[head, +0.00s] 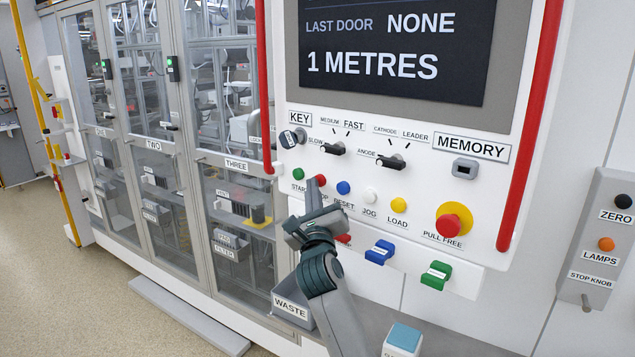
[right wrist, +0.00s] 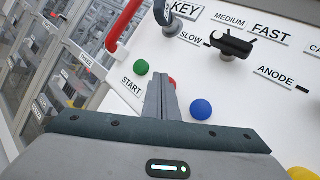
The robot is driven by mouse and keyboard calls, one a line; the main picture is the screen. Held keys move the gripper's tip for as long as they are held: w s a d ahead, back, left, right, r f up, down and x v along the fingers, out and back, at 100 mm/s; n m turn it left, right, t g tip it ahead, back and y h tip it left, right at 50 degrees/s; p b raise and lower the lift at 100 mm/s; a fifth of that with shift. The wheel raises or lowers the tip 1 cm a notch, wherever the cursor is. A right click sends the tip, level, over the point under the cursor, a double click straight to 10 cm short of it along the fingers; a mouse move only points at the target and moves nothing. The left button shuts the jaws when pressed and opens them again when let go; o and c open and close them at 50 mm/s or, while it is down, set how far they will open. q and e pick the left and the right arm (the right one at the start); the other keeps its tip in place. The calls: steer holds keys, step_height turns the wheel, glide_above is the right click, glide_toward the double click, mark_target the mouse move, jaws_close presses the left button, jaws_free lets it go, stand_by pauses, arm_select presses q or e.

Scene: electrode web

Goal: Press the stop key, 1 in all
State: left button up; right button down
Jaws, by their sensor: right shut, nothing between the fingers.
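The stop key is the small red button (head: 320,180) on the white control panel, between the green start button (head: 298,174) and the blue reset button (head: 343,188). In the right wrist view the red button (right wrist: 173,83) peeks out just right of the shut fingertips (right wrist: 161,80). I cannot tell whether they touch it. My left gripper is not in view.
White jog (head: 370,194) and yellow load (head: 398,205) buttons sit further right, then a red pull-free knob (head: 448,224). Selector switches (head: 391,161) are above. Red vertical rails (head: 530,130) flank the panel. A waste bin (head: 292,303) and blue and green keys are below.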

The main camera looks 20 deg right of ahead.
steer(key=shift+d, duration=0.15)
stand_by(0.5)
steer(key=shift+s+a+p, duration=0.35)
steer(key=shift+s+a, duration=0.05)
steer(key=shift+a, duration=0.35)
steer(key=a, duration=0.1)
steer(key=s+a, duration=0.1)
steer(key=a, duration=0.1)
steer(key=s+a+p, duration=0.1)
steer(key=shift+s+a, duration=0.2)
steer(key=shift+s, duration=0.05)
stand_by(0.4)
stand_by(0.5)
